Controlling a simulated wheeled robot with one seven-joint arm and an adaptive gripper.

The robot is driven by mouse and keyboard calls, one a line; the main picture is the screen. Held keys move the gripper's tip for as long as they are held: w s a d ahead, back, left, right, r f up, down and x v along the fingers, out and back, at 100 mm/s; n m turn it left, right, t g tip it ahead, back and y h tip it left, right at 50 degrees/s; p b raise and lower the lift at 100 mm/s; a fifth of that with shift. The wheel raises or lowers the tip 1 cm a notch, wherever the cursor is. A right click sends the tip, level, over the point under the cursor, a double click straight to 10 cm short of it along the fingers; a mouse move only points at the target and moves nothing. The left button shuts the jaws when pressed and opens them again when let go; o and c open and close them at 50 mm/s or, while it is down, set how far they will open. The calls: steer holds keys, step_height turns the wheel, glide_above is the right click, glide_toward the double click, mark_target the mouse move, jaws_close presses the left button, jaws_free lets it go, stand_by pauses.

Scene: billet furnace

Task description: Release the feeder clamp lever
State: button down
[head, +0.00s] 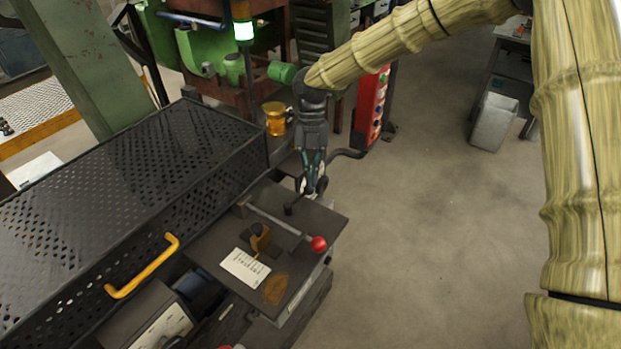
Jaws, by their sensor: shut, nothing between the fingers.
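The feeder clamp lever is a pale rod (277,220) with a red ball knob (318,244). It lies across the dark top plate of the feeder (215,245), from the back left to the right edge. My gripper (312,192) points down at the back corner of this plate, behind the lever and apart from the red knob. Its fingers look closed and empty. The fingertips are small in the picture, and I cannot tell whether they touch the plate or the dark part beside them.
A black perforated guard (130,170) with a yellow handle (143,268) stands left of the plate. A red button post (371,105) stands behind. The floor at right (430,240) is clear.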

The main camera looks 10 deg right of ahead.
steer(key=p+v, duration=0.3)
steer(key=v, duration=0.3)
steer(key=shift+a, duration=0.15)
steer(key=shift+f, duration=0.1)
